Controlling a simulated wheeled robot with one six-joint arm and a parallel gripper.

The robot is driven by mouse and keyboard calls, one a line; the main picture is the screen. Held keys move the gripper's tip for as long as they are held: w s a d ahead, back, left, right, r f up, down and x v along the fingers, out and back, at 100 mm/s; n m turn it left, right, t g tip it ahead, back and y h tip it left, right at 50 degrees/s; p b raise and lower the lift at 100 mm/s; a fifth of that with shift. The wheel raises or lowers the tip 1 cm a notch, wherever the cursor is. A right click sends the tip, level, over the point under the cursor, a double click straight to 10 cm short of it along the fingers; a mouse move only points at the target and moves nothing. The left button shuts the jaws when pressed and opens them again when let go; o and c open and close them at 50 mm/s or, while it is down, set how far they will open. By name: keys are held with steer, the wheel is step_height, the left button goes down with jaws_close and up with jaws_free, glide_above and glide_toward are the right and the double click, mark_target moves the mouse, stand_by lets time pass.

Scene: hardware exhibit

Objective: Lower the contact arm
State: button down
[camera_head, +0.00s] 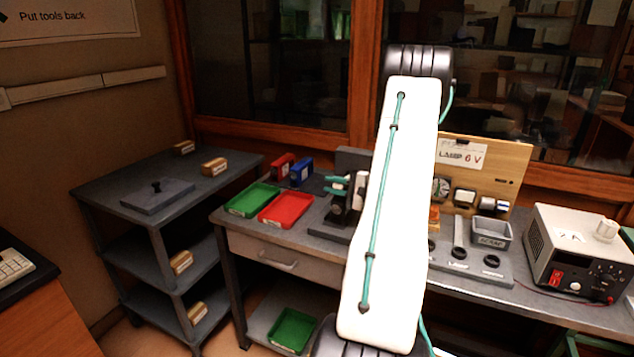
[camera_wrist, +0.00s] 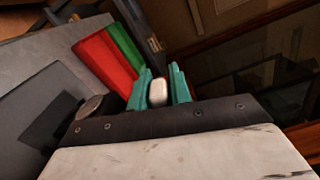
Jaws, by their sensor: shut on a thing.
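My gripper (camera_wrist: 160,82) shows its two teal fingers in the wrist view, on either side of a pale rounded knob (camera_wrist: 158,93). The knob appears to be the handle end of the contact arm. In the head view my gripper (camera_head: 336,185) is beside a dark device (camera_head: 340,214) on the grey bench, left of my white arm link. The fingers are shut on the knob. My arm link covers part of the device, so the contact arm's length and tilt cannot be told.
A wooden lamp board (camera_head: 512,158), a grey bin (camera_head: 491,232) and a power supply (camera_head: 578,252) stand right. A shelf cart (camera_head: 120,187) stands left.

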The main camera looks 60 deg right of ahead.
steer(key=shift+s+f, duration=0.15)
steer(key=shift+f, duration=0.3)
steer(key=c, duration=1.3)
jaws_free()
steer(key=s+d, duration=0.1)
steer(key=s, duration=0.6)
steer(key=shift+s, duration=0.2)
steer(key=shift+d, duration=0.1)
